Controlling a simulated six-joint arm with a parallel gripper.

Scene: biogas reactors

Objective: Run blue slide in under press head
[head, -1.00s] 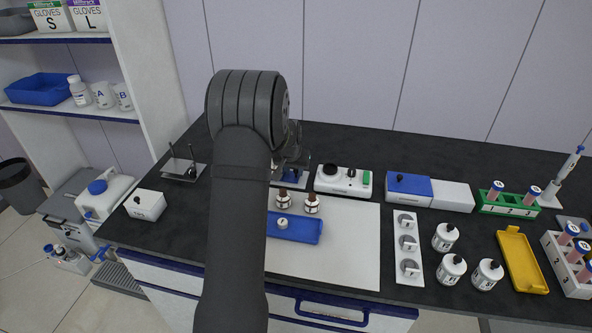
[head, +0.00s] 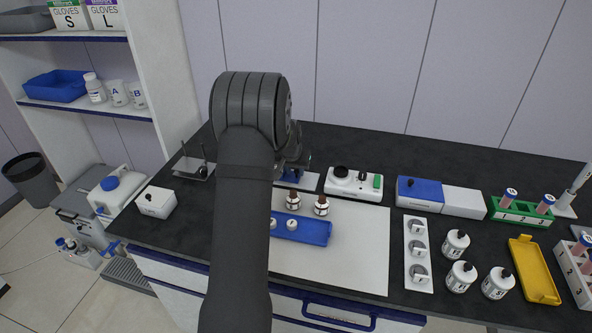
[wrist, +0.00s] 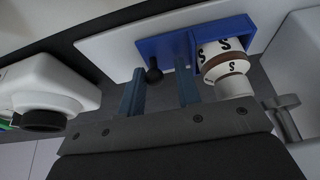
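The blue slide (wrist: 163,50) shows in the wrist view with a black ball knob (wrist: 153,74) at its near end. A vial (wrist: 222,58) marked S, with a brown neck and a white cap, sits in the slide. My gripper (wrist: 160,90) is open, its two fingers apart with the knob between them; whether they touch it I cannot tell. A grey part (wrist: 287,102) at the right edge may belong to the press; I cannot make out the press head. In the head view my arm hides most of the press, and a little of the slide (head: 291,177) shows.
A white device with a black knob (head: 341,172) stands right of the press.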

